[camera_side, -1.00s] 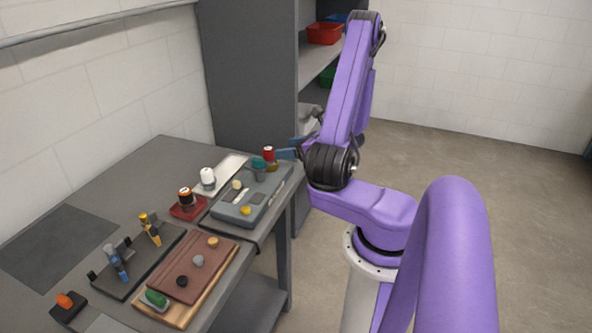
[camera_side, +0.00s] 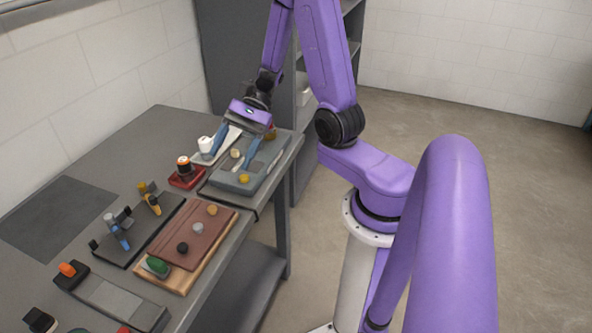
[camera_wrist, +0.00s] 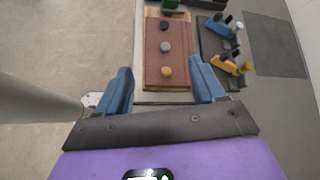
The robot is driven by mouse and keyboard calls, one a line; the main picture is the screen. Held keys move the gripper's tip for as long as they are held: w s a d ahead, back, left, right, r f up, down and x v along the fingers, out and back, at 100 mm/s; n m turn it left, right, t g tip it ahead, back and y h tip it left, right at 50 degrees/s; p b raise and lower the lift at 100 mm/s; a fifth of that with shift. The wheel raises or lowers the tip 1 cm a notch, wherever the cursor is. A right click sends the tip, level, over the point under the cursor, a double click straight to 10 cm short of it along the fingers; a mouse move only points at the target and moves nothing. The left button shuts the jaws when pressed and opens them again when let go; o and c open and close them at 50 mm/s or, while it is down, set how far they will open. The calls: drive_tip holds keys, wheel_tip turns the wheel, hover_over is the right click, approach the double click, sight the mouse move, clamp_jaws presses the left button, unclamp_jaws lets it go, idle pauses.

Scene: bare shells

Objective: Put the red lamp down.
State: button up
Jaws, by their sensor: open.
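My gripper (camera_side: 236,146) is open over the grey tray (camera_side: 218,186) at the far end of the bench, its two blue fingers spread and pointing down. In the wrist view my gripper (camera_wrist: 161,68) shows nothing held between the fingers. A small red part (camera_side: 272,126), perhaps the red lamp, shows beside my gripper's right edge, above a gold-brown knob. It is mostly hidden, and I cannot tell what it rests on. No red lamp shows in the wrist view.
A black and orange piece (camera_side: 184,164) stands on a red block, left of the grey tray. A white piece (camera_side: 205,144) stands behind it. A brown board (camera_side: 180,240) with several knobs lies nearer. A black rack (camera_side: 117,252) holds blue and yellow pieces. A dark mat (camera_side: 58,215) is bare.

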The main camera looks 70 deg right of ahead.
drive_tip(key=s+a+r+n+h, duration=0.1)
drive_tip(key=s+a+n+h, duration=0.1)
drive_tip(key=s+n, duration=0.3)
drive_tip(key=s+a+r+n+g+h, duration=0.1)
drive_tip(key=s+n+h, duration=0.3)
drive_tip(key=n, duration=0.9)
drive_tip(key=s+a+r+n+h, duration=0.2)
drive_tip(key=s+a+n+h, duration=0.1)
drive_tip(key=s+n, duration=0.5)
drive_tip(key=shift+a+n+h, duration=0.15)
drive_tip(key=shift+n+h, duration=0.45)
drive_tip(key=shift+n, duration=0.2)
drive_tip(key=shift+c, duration=0.3)
